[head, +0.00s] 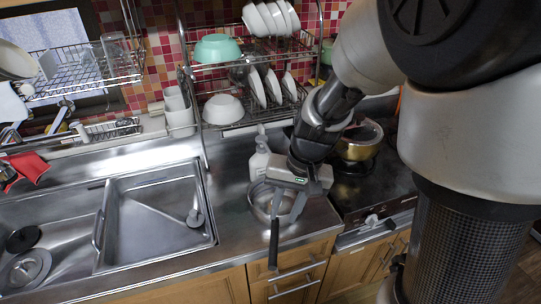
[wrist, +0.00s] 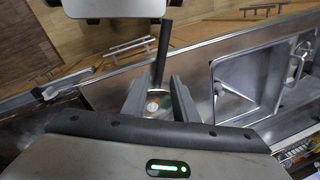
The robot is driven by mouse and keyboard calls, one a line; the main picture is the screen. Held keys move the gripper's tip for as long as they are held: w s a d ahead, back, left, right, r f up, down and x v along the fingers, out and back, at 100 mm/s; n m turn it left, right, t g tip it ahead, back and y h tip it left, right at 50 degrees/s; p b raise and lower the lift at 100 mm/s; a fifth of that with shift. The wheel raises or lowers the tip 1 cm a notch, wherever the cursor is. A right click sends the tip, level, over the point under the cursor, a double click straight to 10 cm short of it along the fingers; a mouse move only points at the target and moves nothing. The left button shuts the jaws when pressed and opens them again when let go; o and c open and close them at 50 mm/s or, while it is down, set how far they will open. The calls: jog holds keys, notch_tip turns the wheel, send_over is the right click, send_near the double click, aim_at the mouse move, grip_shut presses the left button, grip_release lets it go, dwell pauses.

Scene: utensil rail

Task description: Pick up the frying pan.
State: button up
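The frying pan (head: 257,204) rests on the steel counter right of the sink, its black handle (head: 273,246) pointing toward the front edge. In the head view my gripper (head: 283,203) is low over the pan and hides part of it. In the wrist view the two fingers of my gripper (wrist: 159,82) are apart, with the pan's shiny inside (wrist: 156,104) showing between them. The handle (wrist: 162,55) runs away beyond the fingertips, roughly in line with the gap. I cannot tell whether the fingers touch the pan.
A white spray bottle (head: 260,158) stands close behind the pan. A stove (head: 375,190) with a brass-coloured pot (head: 358,143) is to the right. The sink (head: 155,220) lies left. A dish rack (head: 205,135) with bowls and plates stands behind.

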aim_at(275, 237)
jog(key=f, duration=0.3)
jog(key=a+f+b, duration=0.1)
jog(key=f, duration=0.2)
jog(key=shift+a+f, duration=0.15)
jog(key=shift+f, duration=0.05)
jog(key=f, duration=0.2)
jog(key=a+f+b, duration=0.1)
jog(key=f, duration=0.2)
jog(key=shift+s+f, duration=0.1)
grip_shut()
